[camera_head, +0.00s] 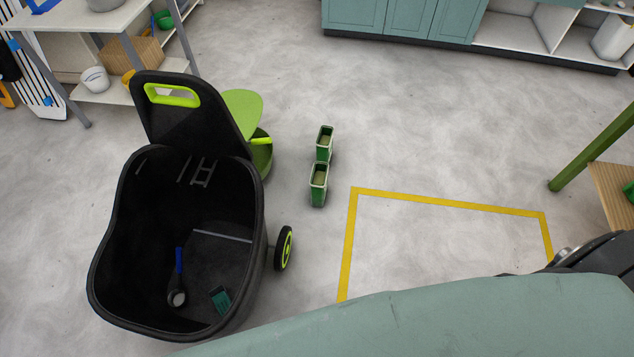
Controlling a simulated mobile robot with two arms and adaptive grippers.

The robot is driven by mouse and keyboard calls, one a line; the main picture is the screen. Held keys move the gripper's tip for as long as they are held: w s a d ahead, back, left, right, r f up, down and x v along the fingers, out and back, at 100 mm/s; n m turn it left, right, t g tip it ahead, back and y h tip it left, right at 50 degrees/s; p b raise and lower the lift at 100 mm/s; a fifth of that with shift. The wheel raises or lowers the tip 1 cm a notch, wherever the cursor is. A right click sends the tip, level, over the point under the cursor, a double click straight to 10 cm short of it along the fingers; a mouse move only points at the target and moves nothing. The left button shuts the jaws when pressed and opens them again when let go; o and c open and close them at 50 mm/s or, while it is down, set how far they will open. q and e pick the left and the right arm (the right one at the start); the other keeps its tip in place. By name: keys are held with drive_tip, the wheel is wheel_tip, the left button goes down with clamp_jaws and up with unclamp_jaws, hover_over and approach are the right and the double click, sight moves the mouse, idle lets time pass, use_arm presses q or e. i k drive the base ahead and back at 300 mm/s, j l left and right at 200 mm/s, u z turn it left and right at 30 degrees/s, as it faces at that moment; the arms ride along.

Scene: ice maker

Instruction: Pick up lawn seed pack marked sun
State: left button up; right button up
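The nearer pack (319,186) and the farther pack (324,144) each show a pale panel at the top. They look alike from here, and no sun mark or other lettering can be read on them. I cannot tell which one is the lawn seed pack marked sun. Neither of my grippers shows in the head view. A dark part at the lower right edge may belong to my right arm.
A black wheeled cart (110,240) stands left of the packs, holding a blue-handled tool (179,268) and a small green item (221,299). A green bin (260,155) stands behind it. Yellow floor tape (440,202) lies right of the packs. Teal cabinets (410,18) line the back.

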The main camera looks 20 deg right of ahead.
sight(318, 180)
drive_tip(key=i+l+u, duration=0.1)
drive_tip(key=u, duration=0.25)
drive_tip(key=l+u, duration=0.35)
drive_tip(key=i+l+u, duration=0.1)
drive_tip(key=l+u, duration=0.25)
drive_tip(key=j, duration=0.1)
